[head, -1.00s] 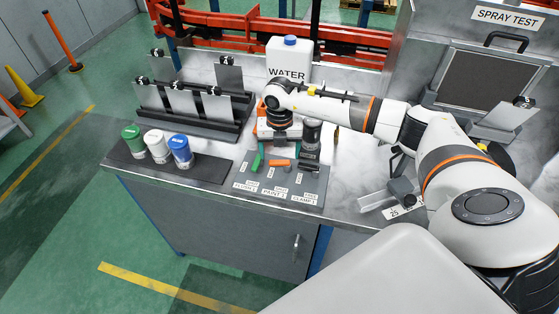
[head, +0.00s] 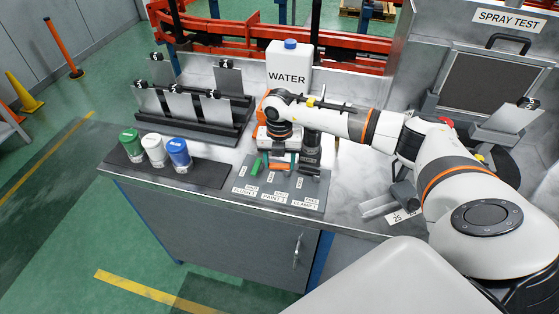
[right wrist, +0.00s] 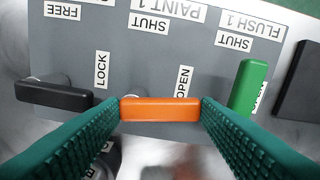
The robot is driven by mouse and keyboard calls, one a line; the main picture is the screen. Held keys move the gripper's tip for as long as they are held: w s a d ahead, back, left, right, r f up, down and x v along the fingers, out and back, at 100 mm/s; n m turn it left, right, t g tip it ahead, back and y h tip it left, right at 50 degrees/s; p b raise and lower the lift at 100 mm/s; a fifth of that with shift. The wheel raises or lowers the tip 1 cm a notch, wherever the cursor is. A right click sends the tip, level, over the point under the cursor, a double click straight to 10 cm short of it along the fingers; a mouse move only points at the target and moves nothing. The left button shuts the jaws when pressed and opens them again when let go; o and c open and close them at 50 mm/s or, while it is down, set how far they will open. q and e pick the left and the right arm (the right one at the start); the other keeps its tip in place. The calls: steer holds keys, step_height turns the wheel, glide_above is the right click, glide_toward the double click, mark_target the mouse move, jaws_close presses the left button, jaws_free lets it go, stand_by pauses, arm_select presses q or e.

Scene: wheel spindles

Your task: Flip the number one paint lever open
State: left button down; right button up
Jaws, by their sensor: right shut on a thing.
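The orange paint lever (right wrist: 160,109) lies crosswise in the right wrist view, below the PAINT 1 and SHUT labels and left of an OPEN label. My right gripper (right wrist: 161,103) has one green ribbed finger at each end of it and is shut on it. In the head view the orange lever (head: 279,167) shows small on the grey lever panel (head: 250,202), under my right gripper (head: 278,162). My left gripper is not in view.
A green flush lever (right wrist: 249,87) stands close to the right finger, and a black clamp lever (right wrist: 54,95) lies to the left. The WATER bottle (head: 289,62) is behind my wrist. Green, white and blue cups (head: 153,150) stand on a dark mat at left.

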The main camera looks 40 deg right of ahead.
mark_target(280, 164)
steer(key=shift+w+d+m, duration=0.15)
steer(key=shift+m, duration=0.95)
steer(key=o, duration=1)
step_height(280, 164, up, 12)
steer(key=shift+b, duration=1.05)
steer(key=shift+f, duration=0.1)
